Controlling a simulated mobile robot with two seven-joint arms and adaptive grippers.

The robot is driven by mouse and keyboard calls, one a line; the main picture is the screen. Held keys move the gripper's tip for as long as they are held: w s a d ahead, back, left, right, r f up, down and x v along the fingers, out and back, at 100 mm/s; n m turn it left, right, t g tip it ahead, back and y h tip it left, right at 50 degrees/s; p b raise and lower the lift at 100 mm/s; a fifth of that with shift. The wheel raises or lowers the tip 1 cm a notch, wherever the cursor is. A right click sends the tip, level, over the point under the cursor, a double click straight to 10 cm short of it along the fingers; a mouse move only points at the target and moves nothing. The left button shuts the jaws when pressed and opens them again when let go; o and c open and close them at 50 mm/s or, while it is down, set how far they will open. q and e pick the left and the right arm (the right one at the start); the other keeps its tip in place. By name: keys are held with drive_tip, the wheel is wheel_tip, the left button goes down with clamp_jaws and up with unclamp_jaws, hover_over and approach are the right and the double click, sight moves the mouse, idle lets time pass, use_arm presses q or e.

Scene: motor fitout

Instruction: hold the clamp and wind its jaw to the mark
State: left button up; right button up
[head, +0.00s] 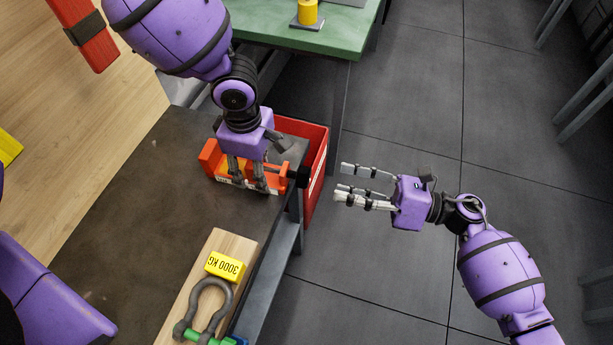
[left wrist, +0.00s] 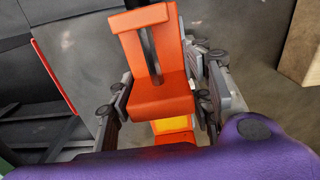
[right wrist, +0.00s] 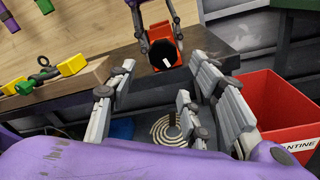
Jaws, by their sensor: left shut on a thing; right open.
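The orange clamp (head: 208,156) sits near the edge of the dark bench, with a yellow part and a pale strip along it. Its black knob (head: 301,175) sticks out past the edge; in the right wrist view the knob (right wrist: 163,55) faces me with a white line on it. My left gripper (head: 246,180) is shut on the clamp from above; its fingers flank the orange body (left wrist: 150,55) in the left wrist view. My right gripper (head: 352,184) is open and empty, right of the knob and apart from it. I cannot make out the jaw's mark.
A red bin (head: 316,176) stands beside the bench, behind the clamp. A wooden board (head: 232,245) on the bench carries a yellow 3000 KG block (head: 225,266) and a grey shackle (head: 207,306). A green table (head: 330,38) is at the top.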

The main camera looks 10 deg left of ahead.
sight(309, 177)
drive_tip(key=a, duration=0.6)
drive_tip(key=w+a, duration=0.1)
drive_tip(key=a, duration=0.2)
drive_tip(key=shift+a, duration=0.1)
drive_tip(key=shift+c, duration=0.5)
use_arm(q)
drive_tip(key=shift+w, duration=0.1)
use_arm(e)
drive_tip(key=c, duration=1)
drive_tip(key=shift+s+m, duration=0.1)
drive_tip(key=shift+m, duration=0.4)
drive_tip(key=m, duration=0.4)
drive_tip(key=shift+r+m, duration=0.2)
drive_tip(key=shift+m, duration=0.1)
use_arm(q)
drive_tip(key=shift+w, duration=0.1)
use_arm(e)
drive_tip(key=m, duration=0.6)
drive_tip(key=shift+a+r, duration=0.1)
drive_tip(key=shift+r, duration=0.1)
drive_tip(key=shift+w+r, duration=0.1)
drive_tip(key=shift+w, duration=0.1)
drive_tip(key=o, duration=1.1)
